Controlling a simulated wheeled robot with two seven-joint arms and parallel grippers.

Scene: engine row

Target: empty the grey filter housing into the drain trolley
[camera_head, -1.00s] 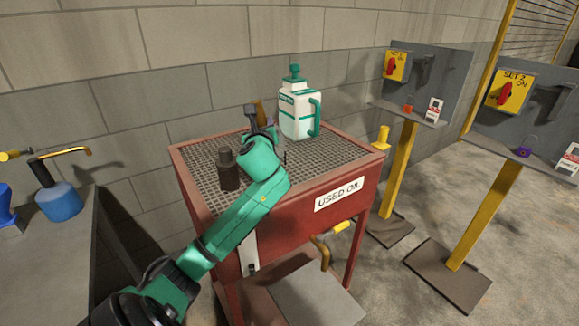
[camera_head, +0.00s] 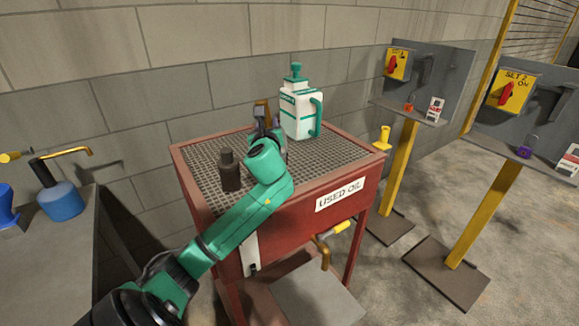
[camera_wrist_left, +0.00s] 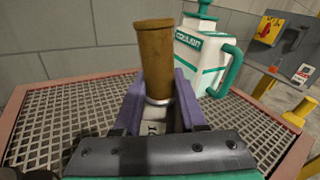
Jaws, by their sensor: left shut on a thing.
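The drain trolley (camera_head: 335,215) is a red stand with a grid top and a "USED OIL" label. My left gripper (camera_head: 268,130) is over its grid, near the back. In the left wrist view its purple jaws (camera_wrist_left: 160,88) are shut on a brown cylinder (camera_wrist_left: 156,55) with a wider rim and a pale metallic band low down. The cylinder shows only partly in the head view (camera_head: 262,108). It looks roughly upright; its inside is hidden. I see no clearly grey housing. A dark brown bottle-shaped thing (camera_head: 230,172) stands on the grid, left of the gripper. My right gripper is not in view.
A white and green jug (camera_head: 298,110) stands at the back of the grid, close right of my gripper. A bench (camera_head: 60,250) with a blue oil can (camera_head: 60,201) is at left. Two yellow-posted switch stands (camera_head: 400,165) are at right. A block wall is behind.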

